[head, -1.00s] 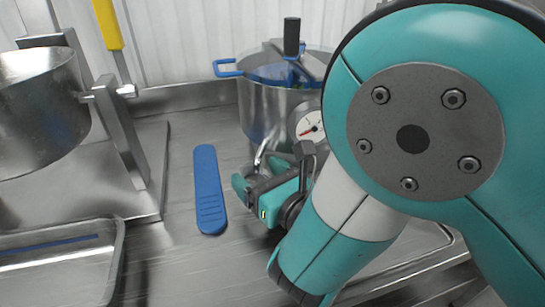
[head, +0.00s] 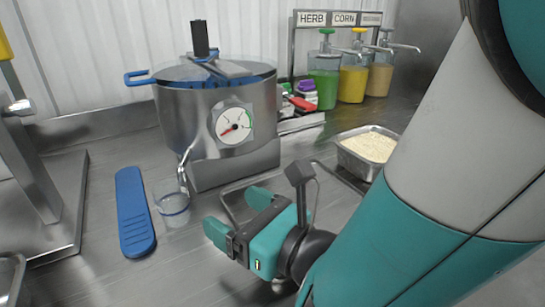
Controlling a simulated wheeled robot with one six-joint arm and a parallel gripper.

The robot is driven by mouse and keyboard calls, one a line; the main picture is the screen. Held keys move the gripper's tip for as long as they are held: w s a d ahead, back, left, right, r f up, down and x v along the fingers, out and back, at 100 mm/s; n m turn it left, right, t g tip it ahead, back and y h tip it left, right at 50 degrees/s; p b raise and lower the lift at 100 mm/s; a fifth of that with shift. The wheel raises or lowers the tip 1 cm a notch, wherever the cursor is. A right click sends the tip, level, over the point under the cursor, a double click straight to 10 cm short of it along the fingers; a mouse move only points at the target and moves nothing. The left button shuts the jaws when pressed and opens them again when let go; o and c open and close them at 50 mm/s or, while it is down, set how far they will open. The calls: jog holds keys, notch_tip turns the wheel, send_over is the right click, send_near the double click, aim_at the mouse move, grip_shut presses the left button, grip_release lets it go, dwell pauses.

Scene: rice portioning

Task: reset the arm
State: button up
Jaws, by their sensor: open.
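My gripper (head: 237,213) is open, with its two teal fingers apart and pointing left. Nothing shows between the fingers. It is over the steel counter, in front of the big steel pot (head: 185,115) and to the right of a small clear cup (head: 174,208). A gap shows between the fingers and the cup. My teal and white arm comes in from the right and covers the lower right of the view.
A steel pan of pale grains (head: 346,154) stands right of the pot. Green (head: 326,85), yellow (head: 354,80) and tan (head: 381,78) pump bottles stand at the back.

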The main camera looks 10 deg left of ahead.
jog(key=shift+a, duration=0.1)
jog(key=shift+w+r, duration=0.1)
jog(key=shift+r, duration=0.05)
jog(key=w+d+r+m+t+h+p, duration=0.1)
jog(key=w+d+m+h, duration=0.1)
jog(key=m, duration=0.2)
jog(key=w+d+r+m+t+h, duration=0.1)
jog(key=w+d+m+h, duration=0.1)
jog(key=d+m, duration=0.1)
jog(key=w+d+m+t+h+p, duration=0.1)
jog(key=w+d+m+h, duration=0.1)
jog(key=m, duration=0.3)
jog(key=shift+w+d+r+m+t+p, duration=0.3)
jog(key=shift+w+d+r, duration=0.1)
jog(key=shift+w, duration=0.2)
jog(key=s+d+r+m+g+h+p, duration=0.1)
jog(key=d+m+g+h+p, duration=0.15)
jog(key=d+m, duration=0.5)
jog(key=s+d+r+m+g+h+p, duration=0.25)
jog(key=d+m, duration=0.25)
jog(key=m, duration=0.6)
jog(key=s+d+r+m+g+p, duration=0.1)
jog(key=s+r+m+g, duration=0.2)
jog(key=s, duration=0.3)
jog(key=s+d+r+m+g+p, duration=0.1)
jog(key=s+d+r+m+g, duration=0.1)
jog(key=s+m, duration=0.4)
jog(key=shift+d+r+g, duration=0.3)
jog(key=shift+r+g, duration=0.15)
jog(key=shift+g, duration=0.55)
